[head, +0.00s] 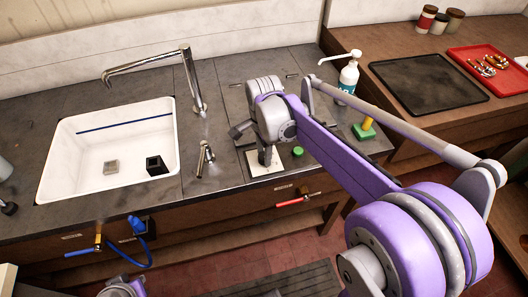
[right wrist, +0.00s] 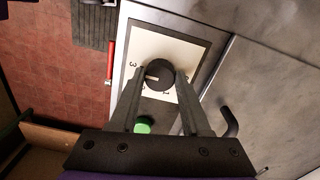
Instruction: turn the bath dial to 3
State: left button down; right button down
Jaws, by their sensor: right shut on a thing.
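The bath dial is a round black knob (right wrist: 160,72) on a white plate (right wrist: 148,44). A 3 is printed to its left and a 1 below it in the right wrist view. A pale mark on the knob lies toward its lower left, below the direction of the 3; its exact setting is hard to read. My right gripper (right wrist: 160,80) is shut on the knob, one finger on each side. In the head view my right gripper (head: 264,156) covers the knob, and only part of the plate (head: 285,166) shows. My left gripper is not seen.
A green button (head: 298,152) is close beside the dial. A red-handled valve (head: 295,200) is on the bench front. A small tap (head: 204,158) and white sink (head: 60,165) stand left. A white pump bottle (head: 348,76) and green-based block (head: 365,132) stand right.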

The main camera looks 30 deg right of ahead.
jog(key=shift+c, duration=1.9)
grip_release()
notch_tip(320, 180, up, 11)
jog(key=shift+p, duration=0.4)
